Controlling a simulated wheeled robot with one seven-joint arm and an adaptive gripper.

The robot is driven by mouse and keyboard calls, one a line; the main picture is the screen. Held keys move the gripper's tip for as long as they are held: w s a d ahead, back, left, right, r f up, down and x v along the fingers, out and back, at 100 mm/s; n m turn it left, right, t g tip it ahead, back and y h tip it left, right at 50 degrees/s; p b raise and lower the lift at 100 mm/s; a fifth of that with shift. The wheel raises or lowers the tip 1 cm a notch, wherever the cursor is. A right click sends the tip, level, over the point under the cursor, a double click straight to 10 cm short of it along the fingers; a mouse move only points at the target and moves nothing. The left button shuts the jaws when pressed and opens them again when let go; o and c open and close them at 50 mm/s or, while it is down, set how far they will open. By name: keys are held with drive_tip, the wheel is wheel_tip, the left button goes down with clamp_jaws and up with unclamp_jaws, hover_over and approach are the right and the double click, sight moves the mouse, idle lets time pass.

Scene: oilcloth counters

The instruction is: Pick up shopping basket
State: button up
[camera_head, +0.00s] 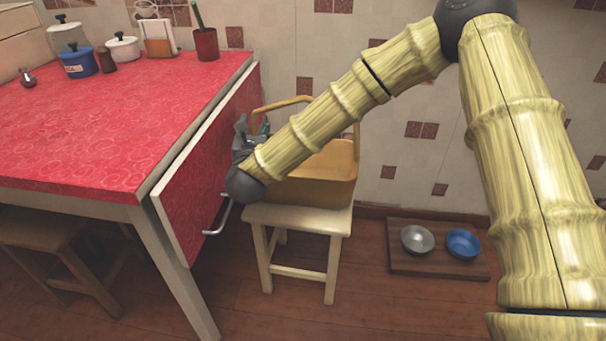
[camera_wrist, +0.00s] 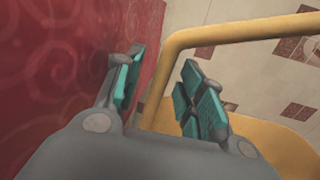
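The yellow shopping basket (camera_head: 325,178) stands upright on a pale stool (camera_head: 298,219), with its arched handle (camera_head: 283,104) raised. My arm crosses in front and hides part of it. My gripper (camera_head: 250,135) is at the handle's left side, close to the table's red hanging leaf. In the wrist view my gripper (camera_wrist: 165,95) is open, with teal pads apart. One side of the handle (camera_wrist: 178,50) appears between the fingers, with a gap on each side. I cannot tell whether it is within the fingers' depth. The basket's body (camera_wrist: 275,140) shows at lower right.
The red-topped table (camera_head: 90,130) fills the left, its hanging leaf (camera_head: 207,175) close beside my gripper, with a metal bar near its lower edge. Pots and a red cup (camera_head: 206,44) stand at its back. A board (camera_head: 435,262) with two bowls lies on the floor at right.

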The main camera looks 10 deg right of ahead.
drive_tip(key=shift+w, duration=0.3)
drive_tip(key=shift+c, duration=0.3)
clamp_jaws()
drive_tip(key=shift+r, duration=0.15)
